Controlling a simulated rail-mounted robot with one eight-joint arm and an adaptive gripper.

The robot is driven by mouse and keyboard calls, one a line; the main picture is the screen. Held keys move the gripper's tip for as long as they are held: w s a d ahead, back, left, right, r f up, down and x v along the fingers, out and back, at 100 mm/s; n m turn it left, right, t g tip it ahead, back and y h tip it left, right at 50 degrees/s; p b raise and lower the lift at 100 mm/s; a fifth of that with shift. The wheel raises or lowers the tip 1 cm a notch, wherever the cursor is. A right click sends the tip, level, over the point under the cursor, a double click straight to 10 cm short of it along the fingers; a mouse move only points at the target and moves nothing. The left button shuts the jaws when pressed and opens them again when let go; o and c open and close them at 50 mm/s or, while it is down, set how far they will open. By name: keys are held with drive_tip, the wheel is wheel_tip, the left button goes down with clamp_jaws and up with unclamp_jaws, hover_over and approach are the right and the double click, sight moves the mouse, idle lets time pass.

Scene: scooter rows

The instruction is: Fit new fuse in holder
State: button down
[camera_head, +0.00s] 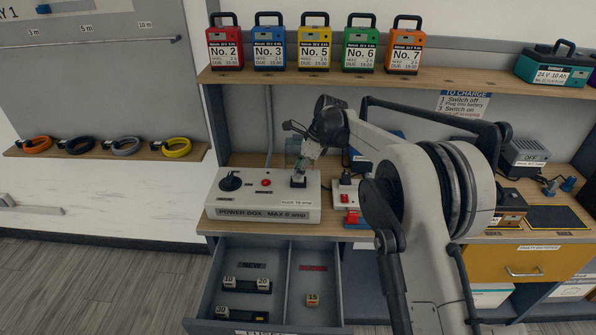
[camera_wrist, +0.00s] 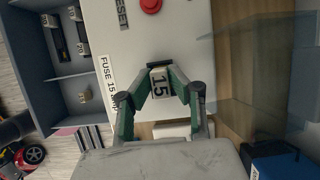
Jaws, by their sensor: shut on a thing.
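My gripper (camera_wrist: 160,92) is shut on a pale fuse marked 15 (camera_wrist: 160,84). The fuse is at the black fuse holder (camera_wrist: 157,67) on top of the white power box (camera_head: 262,195); I cannot tell how deeply it sits. In the head view my gripper (camera_head: 301,165) is right above the holder (camera_head: 299,182). The open drawer (camera_head: 213,292) below has a NEW compartment with fuses marked 10, 20 (camera_head: 263,283) and 30 (camera_head: 221,311). Another fuse marked 15 (camera_head: 313,300) lies in its right compartment, under a red label.
The box carries a black knob (camera_head: 230,182) and a red button (camera_head: 266,183) left of the holder. A unit with a red switch (camera_head: 351,216) stands to its right. Several battery packs line the shelf (camera_head: 330,79) above. My arm covers the bench's middle right.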

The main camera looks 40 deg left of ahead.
drive_tip(key=shift+f+b, duration=0.4)
drive_tip(key=shift+f, duration=0.15)
drive_tip(key=c, duration=1.5)
unclamp_jaws()
drive_tip(key=shift+c, duration=0.2)
drive_tip(key=shift+r, duration=0.1)
drive_tip(key=v, duration=1.2)
drive_tip(key=shift+d, duration=0.1)
